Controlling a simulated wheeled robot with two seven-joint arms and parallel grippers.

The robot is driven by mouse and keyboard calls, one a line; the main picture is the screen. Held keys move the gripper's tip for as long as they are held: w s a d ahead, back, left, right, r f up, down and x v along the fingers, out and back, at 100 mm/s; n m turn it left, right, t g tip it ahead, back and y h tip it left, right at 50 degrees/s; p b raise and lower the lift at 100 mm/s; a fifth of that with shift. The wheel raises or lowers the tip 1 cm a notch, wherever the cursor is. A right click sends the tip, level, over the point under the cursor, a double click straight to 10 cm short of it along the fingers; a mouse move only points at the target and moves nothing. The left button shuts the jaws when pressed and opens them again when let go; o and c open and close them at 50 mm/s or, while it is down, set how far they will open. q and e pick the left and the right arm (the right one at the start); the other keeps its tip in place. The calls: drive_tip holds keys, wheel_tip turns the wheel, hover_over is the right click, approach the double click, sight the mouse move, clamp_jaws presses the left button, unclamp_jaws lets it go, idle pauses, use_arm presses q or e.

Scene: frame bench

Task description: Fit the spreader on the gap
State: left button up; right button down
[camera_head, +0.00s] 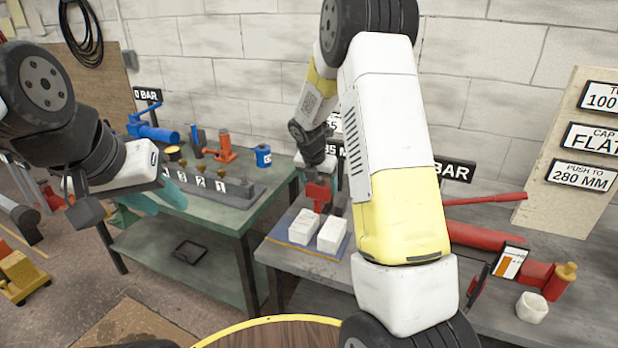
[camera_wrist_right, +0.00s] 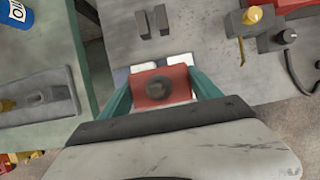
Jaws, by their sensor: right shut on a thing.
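The red spreader (camera_head: 319,194) is in my right gripper (camera_head: 320,178), held over the far side of two white blocks. In the right wrist view the spreader (camera_wrist_right: 162,87) sits between the teal fingers of the right gripper (camera_wrist_right: 163,92). The left white block (camera_head: 303,227) and right white block (camera_head: 332,234) stand side by side with a narrow gap between them. In the wrist view the spreader hides most of the gap and blocks. I cannot tell whether it touches them. My left gripper (camera_head: 148,203) is over the green table; its finger opening is unclear.
The blocks stand on a blue mat (camera_head: 285,243) on the grey bench (camera_head: 300,273). The green table (camera_head: 210,215) at left holds a numbered rail (camera_head: 215,184) and a blue can (camera_head: 263,155).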

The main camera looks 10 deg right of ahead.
sight(319, 213)
drive_tip(key=shift+w+f, duration=0.1)
drive_tip(key=shift+f, duration=2.5)
drive_tip(key=shift+f, duration=3.05)
drive_tip(key=shift+c, duration=0.2)
unclamp_jaws()
drive_tip(key=shift+f, duration=0.1)
drive_tip(key=v, duration=0.8)
drive_tip(key=shift+d, duration=0.1)
